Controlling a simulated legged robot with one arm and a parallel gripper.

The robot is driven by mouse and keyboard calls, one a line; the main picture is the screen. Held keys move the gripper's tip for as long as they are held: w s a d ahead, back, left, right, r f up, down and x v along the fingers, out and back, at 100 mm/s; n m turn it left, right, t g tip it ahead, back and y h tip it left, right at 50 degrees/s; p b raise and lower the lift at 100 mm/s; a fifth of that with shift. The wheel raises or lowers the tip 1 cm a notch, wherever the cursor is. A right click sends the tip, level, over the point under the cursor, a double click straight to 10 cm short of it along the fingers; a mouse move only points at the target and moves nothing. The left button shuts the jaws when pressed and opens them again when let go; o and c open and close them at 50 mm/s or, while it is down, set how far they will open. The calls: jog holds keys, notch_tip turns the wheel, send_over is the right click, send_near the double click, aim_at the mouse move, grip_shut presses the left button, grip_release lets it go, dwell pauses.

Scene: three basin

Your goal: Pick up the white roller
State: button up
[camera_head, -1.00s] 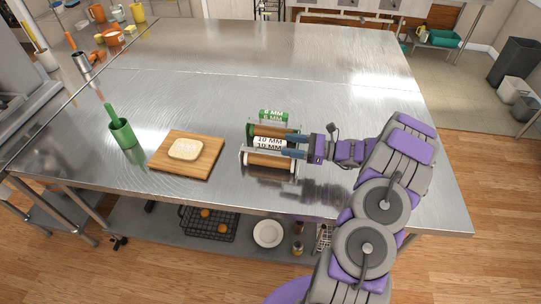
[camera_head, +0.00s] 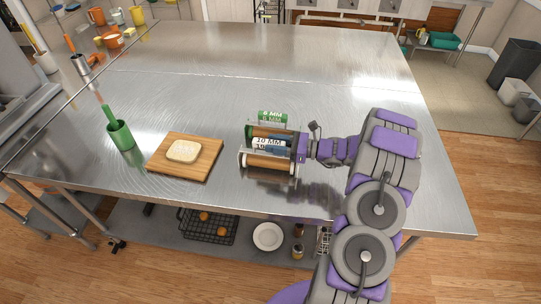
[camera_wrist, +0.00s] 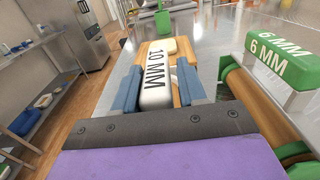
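The white roller (camera_head: 263,144), marked "10 MM", sits in a rack on the metal table, between the green-ended roller and a wooden one in front. In the wrist view the white block (camera_wrist: 154,84) lies lengthwise ahead of me, with wooden parts under and beside it. My gripper (camera_head: 279,143) reaches it from the right. In the wrist view the blue fingers of my gripper (camera_wrist: 158,88) stand apart, one on each side of the white block. A strip of wood shows between the block and the right finger. The block's underside is hidden.
The green "6 MM" roller (camera_wrist: 280,56) stands close on the right in the wrist view. A cutting board (camera_head: 206,155) with dough and a green cup (camera_head: 120,135) are to the left. The table's back half (camera_head: 250,60) is clear.

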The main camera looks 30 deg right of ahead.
jog(key=shift+a, duration=0.4)
jog(key=c, duration=0.6)
jog(key=shift+c, duration=0.2)
jog(key=shift+d+r, duration=0.1)
jog(key=shift+d, duration=0.05)
jog(key=shift+r, duration=0.25)
notch_tip(320, 180, up, 10)
jog(key=shift+f+p, duration=0.25)
jog(key=shift+p, duration=0.9)
jog(key=o, duration=0.4)
grip_shut()
